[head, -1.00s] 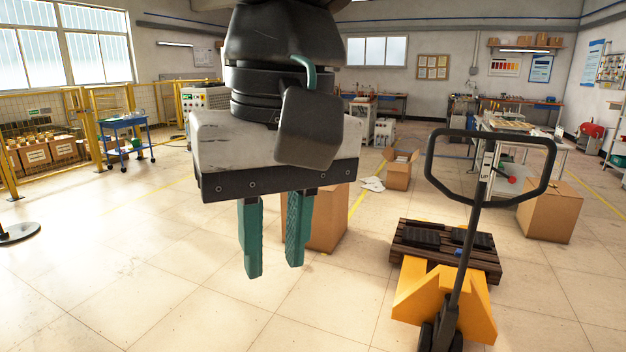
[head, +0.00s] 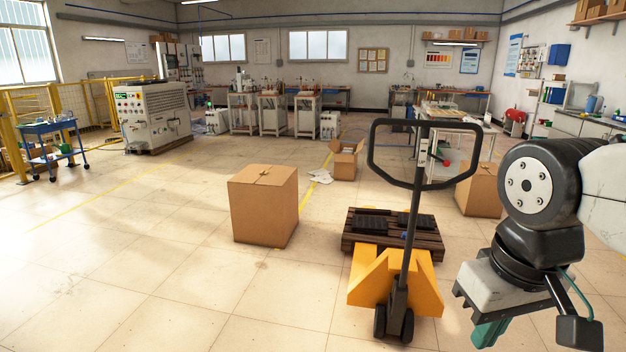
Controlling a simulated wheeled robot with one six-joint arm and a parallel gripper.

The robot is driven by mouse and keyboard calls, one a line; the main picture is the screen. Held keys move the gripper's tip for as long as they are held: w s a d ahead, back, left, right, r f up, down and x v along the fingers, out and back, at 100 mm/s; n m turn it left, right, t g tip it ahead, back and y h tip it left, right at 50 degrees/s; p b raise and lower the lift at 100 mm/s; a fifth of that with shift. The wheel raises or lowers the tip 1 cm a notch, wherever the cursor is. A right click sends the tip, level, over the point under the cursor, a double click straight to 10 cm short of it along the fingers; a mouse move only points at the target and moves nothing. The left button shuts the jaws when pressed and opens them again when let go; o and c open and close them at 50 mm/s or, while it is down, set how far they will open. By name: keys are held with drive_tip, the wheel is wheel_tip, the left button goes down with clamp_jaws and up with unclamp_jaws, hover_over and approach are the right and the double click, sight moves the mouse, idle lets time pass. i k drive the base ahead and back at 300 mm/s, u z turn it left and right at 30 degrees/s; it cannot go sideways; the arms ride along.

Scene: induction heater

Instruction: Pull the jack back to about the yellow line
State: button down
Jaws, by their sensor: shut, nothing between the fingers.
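The yellow pallet jack (head: 432,288) stands on the floor right of centre, with its forks under a dark wooden pallet (head: 425,248). Its black loop handle (head: 372,157) stands upright on a dark pole facing me. A yellow line (head: 95,200) runs across the floor on the left. A piece of yellow line (head: 310,203) also shows beside the large box near the jack. My gripper (head: 488,338) is at the lower right, low and to the right of the jack, apart from it. Its teal fingers are shut and empty, partly cut off by the frame edge.
A closed cardboard box (head: 263,208) stands left of the jack. An open box (head: 347,160) and another box (head: 480,190) stand behind it. The induction heater machine (head: 153,115) is at the left by yellow fencing. The floor at the front left is clear.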

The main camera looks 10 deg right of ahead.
sight(382, 322)
drive_tip(key=u, duration=0.1)
drive_tip(key=k, duration=1)
drive_tip(key=z, duration=1.35)
drive_tip(key=i, duration=1.35)
drive_tip(key=u, duration=0.55)
drive_tip(key=i, duration=0.55)
drive_tip(key=u, duration=0.55)
